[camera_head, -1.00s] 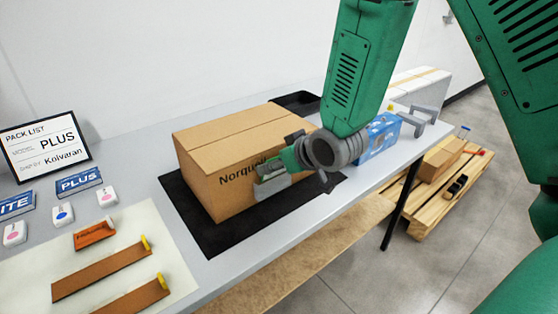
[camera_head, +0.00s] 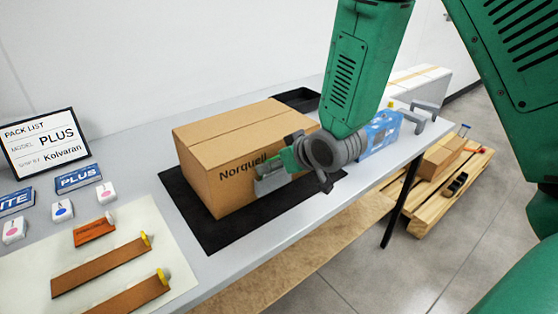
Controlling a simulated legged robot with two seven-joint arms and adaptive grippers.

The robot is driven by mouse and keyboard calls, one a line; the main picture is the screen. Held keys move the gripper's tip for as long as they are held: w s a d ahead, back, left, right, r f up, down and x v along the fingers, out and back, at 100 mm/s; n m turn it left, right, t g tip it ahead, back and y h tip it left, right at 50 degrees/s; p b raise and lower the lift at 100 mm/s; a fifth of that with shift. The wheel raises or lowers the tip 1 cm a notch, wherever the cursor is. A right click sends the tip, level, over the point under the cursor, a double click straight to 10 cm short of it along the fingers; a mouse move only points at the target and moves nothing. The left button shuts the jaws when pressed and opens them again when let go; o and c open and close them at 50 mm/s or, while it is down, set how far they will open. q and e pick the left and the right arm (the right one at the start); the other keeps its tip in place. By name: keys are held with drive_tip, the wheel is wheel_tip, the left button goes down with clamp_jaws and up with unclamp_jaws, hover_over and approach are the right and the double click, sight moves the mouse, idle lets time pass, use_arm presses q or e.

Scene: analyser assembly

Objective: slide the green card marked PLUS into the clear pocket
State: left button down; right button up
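My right gripper (camera_head: 282,160) comes down from the upper right and is at the front face of the cardboard box (camera_head: 225,195) printed "Norquell". A small bright green piece (camera_head: 288,159), seemingly the green card, sits between its grey fingers. No marking on it can be read. A pale grey, see-through-looking patch (camera_head: 270,185), seemingly the clear pocket, is on the box face just below the fingers. The wrist hides part of this area, so I cannot tell whether the card is inside the pocket. My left gripper is not in view.
The box stands on a black mat (camera_head: 215,238) on the grey table (camera_head: 140,150). At left are a pack list sign (camera_head: 45,143), a blue PLUS pack (camera_head: 78,178), small white items and brown straps (camera_head: 100,268). A blue box (camera_head: 380,133) stands right of the wrist.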

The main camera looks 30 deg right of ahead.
drive_tip(key=shift+f, duration=0.2)
drive_tip(key=o, duration=0.9)
drive_tip(key=shift+r, duration=0.15)
drive_tip(key=shift+s+d+r+p, duration=0.1)
drive_tip(key=shift+s+r+p, duration=0.2)
drive_tip(key=shift+r+p, duration=0.8)
drive_tip(key=shift+s+a+r+p, duration=0.1)
drive_tip(key=shift+s+r+p, duration=0.25)
drive_tip(key=shift+r+p, duration=0.7)
drive_tip(key=shift+s+d+r+p, duration=0.1)
drive_tip(key=shift+s+r+p, duration=0.2)
drive_tip(key=shift+r+p, duration=0.75)
